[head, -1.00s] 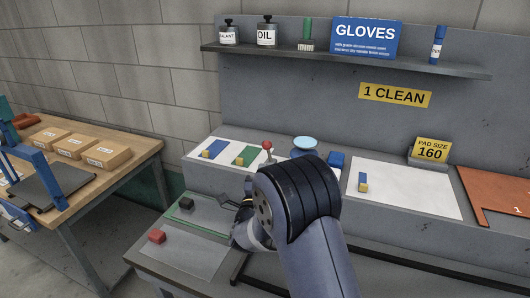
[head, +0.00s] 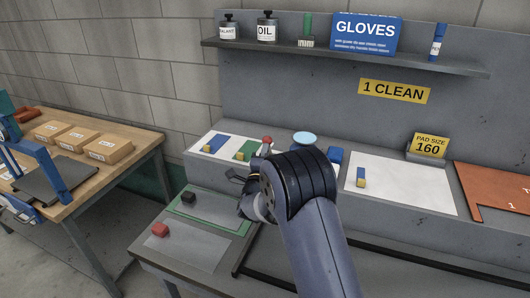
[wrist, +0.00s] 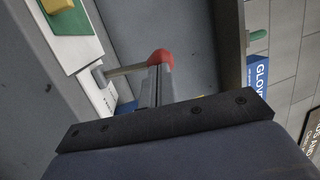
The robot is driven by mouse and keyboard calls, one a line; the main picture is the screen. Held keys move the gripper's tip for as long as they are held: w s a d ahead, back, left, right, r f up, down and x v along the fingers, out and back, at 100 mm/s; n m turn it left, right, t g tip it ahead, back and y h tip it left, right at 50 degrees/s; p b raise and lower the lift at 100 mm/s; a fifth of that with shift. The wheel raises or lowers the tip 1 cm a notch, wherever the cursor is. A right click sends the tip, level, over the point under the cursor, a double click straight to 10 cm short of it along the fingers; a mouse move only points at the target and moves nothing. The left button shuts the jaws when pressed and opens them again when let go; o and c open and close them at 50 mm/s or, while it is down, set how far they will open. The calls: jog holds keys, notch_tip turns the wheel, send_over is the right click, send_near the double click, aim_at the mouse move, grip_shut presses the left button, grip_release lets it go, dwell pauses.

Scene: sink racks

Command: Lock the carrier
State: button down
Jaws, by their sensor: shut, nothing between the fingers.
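A lever with a red knob stands at the right end of a white board (head: 222,146) with blue and green panels. The knob (head: 267,140) shows just above my gripper in the head view. In the wrist view the red knob (wrist: 160,57) is right at my fingertips, with its grey stem (wrist: 125,70) running left to a white base. My gripper (wrist: 157,82) is shut and empty, close to the knob; I cannot tell if it touches. In the head view my wrist hides part of the lever and most of the gripper (head: 257,158). I cannot make out which part is the carrier.
A pale blue disc (head: 304,138) and a blue block (head: 335,155) stand right of the lever. A shelf (head: 340,56) runs above.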

aim_at(270, 139)
jog(key=shift+w+d+r+g+p, duration=0.2)
jog(key=shift+w+r+g+p, duration=0.3)
jog(key=shift+r+g, duration=0.35)
jog(key=shift+w+d+r+m+g+y+p, duration=0.25)
jog(key=shift+w+r+g+p, duration=0.15)
jog(key=shift+w+g, duration=0.15)
jog(key=shift+w+d+r+m+g+y+p, duration=0.15)
jog(key=shift+w+r+m+g+p, duration=0.1)
jog(key=shift+w+r+g+p, duration=0.2)
jog(key=shift+w+d+f+g, duration=0.1)
jog(key=shift+w+d+g, duration=0.05)
jog(key=shift+w+g, duration=0.15)
jog(key=shift+w+d+r+b, duration=0.15)
jog(key=shift+w+d, duration=0.2)
jog(key=shift+w, duration=0.5)
jog(key=shift+w+d+r+b, duration=0.1)
jog(key=shift+w+d, duration=0.2)
jog(key=shift+w, duration=0.5)
jog(key=shift+w+d+r+b, duration=0.15)
jog(key=shift+w+d, duration=0.2)
jog(key=shift+w, duration=0.5)
jog(key=shift+d, duration=0.1)
